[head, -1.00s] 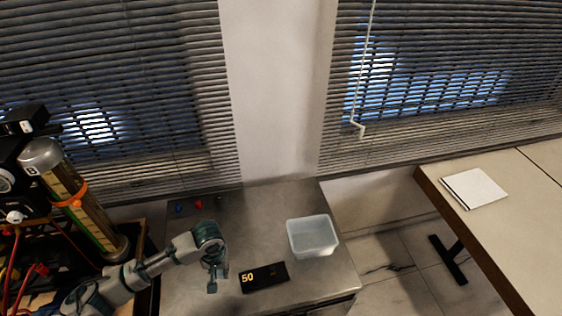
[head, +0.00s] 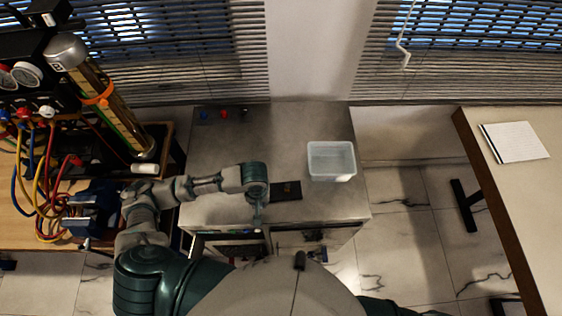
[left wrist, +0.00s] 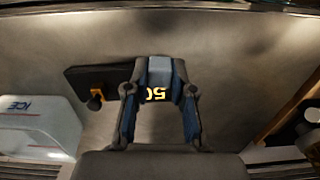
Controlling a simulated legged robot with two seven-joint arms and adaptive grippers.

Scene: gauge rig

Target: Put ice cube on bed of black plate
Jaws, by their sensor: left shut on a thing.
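The black plate (head: 287,190) lies flat on the grey bench top, and my left gripper (head: 257,214) is over its left end. In the left wrist view the black plate (left wrist: 100,76) shows yellow "50" digits between my fingers. My left gripper (left wrist: 160,80) is shut on a small blue-grey cube, the ice cube (left wrist: 159,69), at its fingertips. The cube appears in front of the plate's digit end; I cannot tell whether it touches the plate. In the head view the cube is too small to make out. My right gripper is out of view.
A clear plastic tub (head: 331,163) stands right of the plate; its "ICE" label shows in the left wrist view (left wrist: 36,125). A rig with a cylinder (head: 98,95), gauges and hoses stands at the left. A white-topped table (head: 515,205) is at the right.

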